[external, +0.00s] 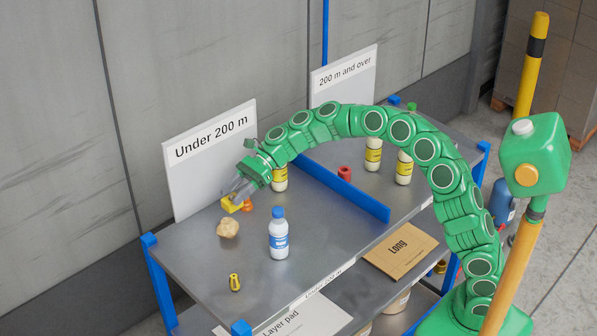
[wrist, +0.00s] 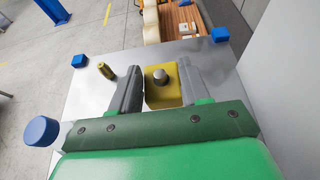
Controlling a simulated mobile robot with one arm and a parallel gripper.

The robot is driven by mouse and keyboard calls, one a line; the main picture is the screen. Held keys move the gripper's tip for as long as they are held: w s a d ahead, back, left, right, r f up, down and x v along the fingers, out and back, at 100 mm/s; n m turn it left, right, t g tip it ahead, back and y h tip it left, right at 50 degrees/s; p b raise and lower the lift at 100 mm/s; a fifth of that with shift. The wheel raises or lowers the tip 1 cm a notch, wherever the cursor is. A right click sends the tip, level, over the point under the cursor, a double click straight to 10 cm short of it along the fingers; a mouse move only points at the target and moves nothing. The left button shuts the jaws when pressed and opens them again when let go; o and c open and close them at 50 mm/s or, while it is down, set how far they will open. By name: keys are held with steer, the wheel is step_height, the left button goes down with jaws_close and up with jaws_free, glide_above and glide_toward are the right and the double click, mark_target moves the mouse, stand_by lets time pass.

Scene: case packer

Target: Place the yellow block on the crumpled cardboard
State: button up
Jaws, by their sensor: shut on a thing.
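My gripper (external: 236,196) is shut on the yellow block (external: 231,205), near the left back part of the grey table top. In the wrist view the yellow block (wrist: 158,96) sits between the two grey fingers, with a round grey knob on its face. I cannot tell whether the block touches the table. A crumpled tan lump (external: 228,228), which looks like the crumpled cardboard, lies on the table just in front of the block in the external view. I cannot make it out in the wrist view.
A small orange thing (external: 249,206) lies right beside the block. A white bottle with a blue cap (external: 278,240) stands to the right of the lump. A small yellow fitting (external: 235,283) lies nearer the front. A blue divider (external: 340,188) crosses the table; the "Under 200 m" sign (external: 210,155) stands behind.

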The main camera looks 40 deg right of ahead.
mark_target(228, 198)
steer(key=shift+w+a+f, duration=0.3)
steer(key=shift+w+f, duration=0.2)
steer(key=shift+f, duration=0.2)
steer(key=shift+w+a+f, duration=0.25)
steer(key=shift+w+f, duration=0.25)
steer(key=shift+f, duration=1.75)
steer(key=shift+f, duration=0.15)
steer(key=o, duration=1.1)
steer(key=shift+w+d+r, duration=0.1)
steer(key=shift+d+r, duration=0.2)
steer(key=v, duration=1.1)
steer(key=shift+d, duration=0.25)
